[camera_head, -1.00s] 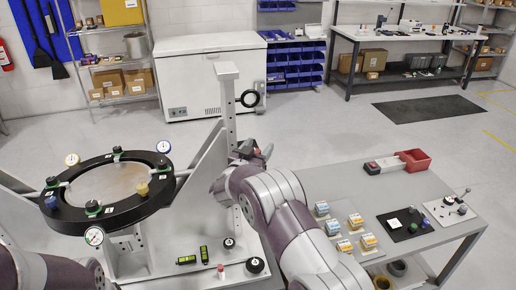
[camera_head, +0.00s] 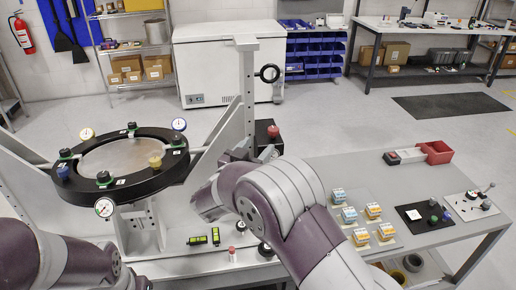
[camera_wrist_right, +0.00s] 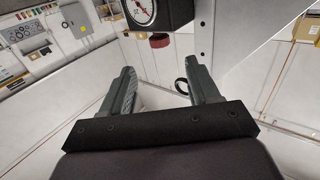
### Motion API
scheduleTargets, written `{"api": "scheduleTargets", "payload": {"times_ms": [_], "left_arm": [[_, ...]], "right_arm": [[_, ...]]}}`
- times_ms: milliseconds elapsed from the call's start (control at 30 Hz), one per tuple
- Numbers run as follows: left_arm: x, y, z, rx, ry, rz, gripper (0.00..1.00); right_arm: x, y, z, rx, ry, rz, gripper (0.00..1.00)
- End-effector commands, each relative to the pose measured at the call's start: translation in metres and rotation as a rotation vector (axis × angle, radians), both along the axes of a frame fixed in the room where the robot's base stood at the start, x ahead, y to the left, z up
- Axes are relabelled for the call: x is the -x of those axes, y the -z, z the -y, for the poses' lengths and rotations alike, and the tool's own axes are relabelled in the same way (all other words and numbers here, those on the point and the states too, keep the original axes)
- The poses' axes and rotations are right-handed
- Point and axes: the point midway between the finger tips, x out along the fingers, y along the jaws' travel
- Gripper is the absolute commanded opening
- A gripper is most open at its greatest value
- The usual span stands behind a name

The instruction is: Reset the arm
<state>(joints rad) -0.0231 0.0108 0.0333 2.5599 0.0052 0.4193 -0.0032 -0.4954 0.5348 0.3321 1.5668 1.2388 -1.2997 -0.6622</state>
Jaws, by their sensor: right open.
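My right arm reaches up from the lower right of the head view, with the right gripper (camera_head: 240,150) partly hidden behind its wrist beside the upright post. In the right wrist view the right gripper (camera_wrist_right: 157,82) has its two fingers apart with nothing between them. A black box with a white dial (camera_wrist_right: 152,12) and a red knob (camera_wrist_right: 159,40) lies beyond the fingertips; the box (camera_head: 266,130) also shows in the head view. My left arm shows at the lower left of the head view; its gripper is out of frame.
A black ring fixture (camera_head: 120,190) with several gauges and clamps stands at the left. A grey upright post (camera_head: 248,95) with a black ring stands close to my right gripper.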

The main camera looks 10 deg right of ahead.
Motion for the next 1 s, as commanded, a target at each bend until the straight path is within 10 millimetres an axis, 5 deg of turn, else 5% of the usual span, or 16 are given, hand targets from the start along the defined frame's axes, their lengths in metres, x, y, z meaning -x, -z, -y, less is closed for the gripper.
{"api": "scheduleTargets", "payload": {"times_ms": [167, 267, 367, 500, 600, 700, 833, 1000], "left_arm": [[0.0, 0.0, 0.0, 0.0, 0.0, 0.0, 0.59], [0.0, 0.0, 0.0, 0.0, 0.0, 0.0, 0.59], [0.0, 0.003, 0.0, 0.0, 0.0, 0.0, 0.59], [0.0, 0.009, 0.0, 0.0, 0.0, 0.0, 0.59], [0.0, 0.013, 0.0, 0.0, 0.0, 0.0, 0.59], [0.0, 0.016, 0.0, 0.0, 0.0, 0.0, 0.59], [0.0, 0.02, 0.0, 0.0, 0.0, 0.0, 0.59], [0.0, 0.02, 0.0, 0.0, 0.0, 0.0, 0.59]], "right_arm": [[-0.008, 0.012, -0.011, -0.08, -0.067, -0.012, 0.61], [-0.012, 0.06, -0.054, -0.197, -0.318, -0.175, 0.61], [0.036, 0.121, -0.087, -0.34, -0.614, -0.536, 0.61], [0.164, 0.167, -0.047, -0.441, -0.72, -1.08, 0.61], [0.24, 0.172, -0.002, -0.449, -0.675, -1.332, 0.61], [0.291, 0.168, 0.036, -0.434, -0.622, -1.469, 0.61], [0.307, 0.155, 0.069, -0.445, -0.562, -1.423, 0.61], [0.304, 0.152, 0.073, -0.457, -0.548, -1.404, 0.61]]}}
